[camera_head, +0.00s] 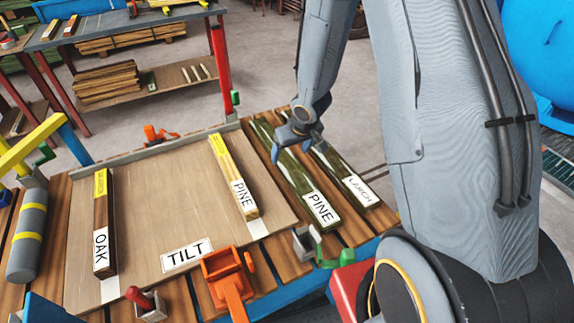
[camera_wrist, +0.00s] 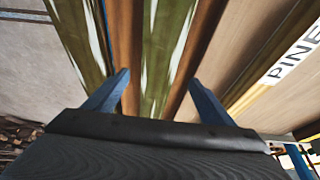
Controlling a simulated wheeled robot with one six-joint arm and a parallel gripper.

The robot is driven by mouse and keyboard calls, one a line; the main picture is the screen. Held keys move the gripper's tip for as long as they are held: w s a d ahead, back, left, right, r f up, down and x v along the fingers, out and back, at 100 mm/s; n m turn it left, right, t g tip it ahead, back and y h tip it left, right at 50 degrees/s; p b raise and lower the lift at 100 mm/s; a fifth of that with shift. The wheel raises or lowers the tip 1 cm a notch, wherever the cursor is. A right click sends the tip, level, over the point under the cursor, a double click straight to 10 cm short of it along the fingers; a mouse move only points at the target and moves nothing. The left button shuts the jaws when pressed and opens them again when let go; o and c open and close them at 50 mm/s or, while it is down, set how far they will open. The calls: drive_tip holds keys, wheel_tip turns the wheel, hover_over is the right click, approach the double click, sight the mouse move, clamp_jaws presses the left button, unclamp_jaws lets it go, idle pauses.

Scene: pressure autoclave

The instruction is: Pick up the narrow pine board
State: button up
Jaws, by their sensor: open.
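Two boards carry a PINE label. One is a pale yellowish board (camera_head: 228,168) with a yellow end, lying on the tan TILT panel. The other is a streaky green-and-white board (camera_head: 293,172) on the slatted bench just right of the panel. I cannot tell for sure which is the narrow one. My gripper (camera_head: 290,140) is over the far part of the green board. In the wrist view my gripper (camera_wrist: 160,92) is open and empty, with the green board (camera_wrist: 164,50) running between its fingers. The pale board's label (camera_wrist: 297,55) shows at right there.
A LARCH board (camera_head: 335,168) lies close on the right of the green one, also in the wrist view (camera_wrist: 76,35). An OAK board (camera_head: 103,215) lies on the panel's left. Orange (camera_head: 228,280) and green-handled clamps (camera_head: 325,248) stand along the near edge.

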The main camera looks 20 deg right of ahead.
sight(287, 162)
drive_tip(key=b+x, duration=0.1)
drive_tip(key=x, duration=0.5)
drive_tip(key=shift+s+d+f, duration=0.1)
drive_tip(key=shift+s, duration=0.05)
drive_tip(key=c, duration=1.6)
